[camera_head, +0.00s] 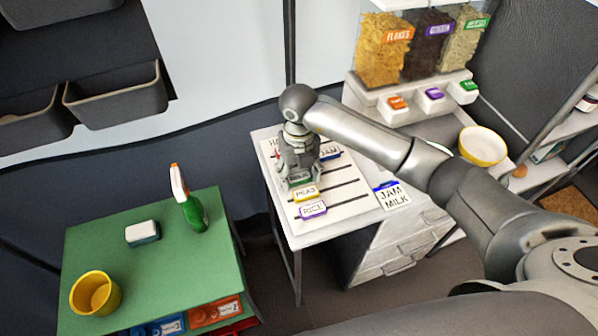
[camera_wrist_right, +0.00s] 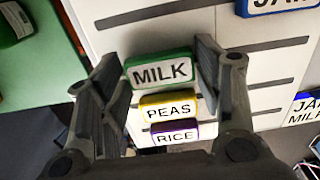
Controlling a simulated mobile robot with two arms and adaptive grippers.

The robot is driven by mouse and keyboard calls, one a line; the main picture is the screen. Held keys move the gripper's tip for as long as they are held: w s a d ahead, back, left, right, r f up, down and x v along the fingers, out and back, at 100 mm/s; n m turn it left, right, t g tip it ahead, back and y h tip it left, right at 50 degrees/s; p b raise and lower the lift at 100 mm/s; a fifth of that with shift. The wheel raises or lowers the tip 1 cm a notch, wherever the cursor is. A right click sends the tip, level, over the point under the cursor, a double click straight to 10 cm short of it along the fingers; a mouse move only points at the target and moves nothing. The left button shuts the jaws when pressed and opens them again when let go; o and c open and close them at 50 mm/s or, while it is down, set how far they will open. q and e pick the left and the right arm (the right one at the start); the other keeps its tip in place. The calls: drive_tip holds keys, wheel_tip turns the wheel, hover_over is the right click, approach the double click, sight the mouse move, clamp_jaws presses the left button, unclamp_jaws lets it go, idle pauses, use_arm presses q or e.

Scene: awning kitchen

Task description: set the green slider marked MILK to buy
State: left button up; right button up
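The green slider marked MILK (camera_wrist_right: 161,72) sits on the white board (camera_head: 345,195), roughly in line with the PEAS and RICE sliders toward the left of their tracks. It also shows in the head view (camera_head: 299,182), partly under the gripper. My right gripper (camera_wrist_right: 163,68) points down at the board, with one finger on each side of the MILK slider; both fingers appear to touch its edges. The BUY marking cannot be read; a partly covered red heading (camera_head: 276,153) starts with "HA". My left gripper is not in view.
The yellow PEAS slider (camera_wrist_right: 168,107) and purple RICE slider (camera_wrist_right: 175,134) lie close to MILK. The blue JAM slider (camera_head: 330,154) is farther right. A green table (camera_head: 150,270) stands at left.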

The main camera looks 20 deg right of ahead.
sight(337, 169)
drive_tip(key=c, duration=0.9)
drive_tip(key=d+b, duration=0.2)
drive_tip(key=d, duration=0.8)
drive_tip(key=shift+w+d, duration=0.2)
drive_tip(key=o, duration=1.5)
drive_tip(key=shift+d, duration=0.1)
drive_tip(key=shift+c, duration=0.2)
drive_tip(key=shift+r, duration=0.15)
wheel_tip(337, 169, up, 12)
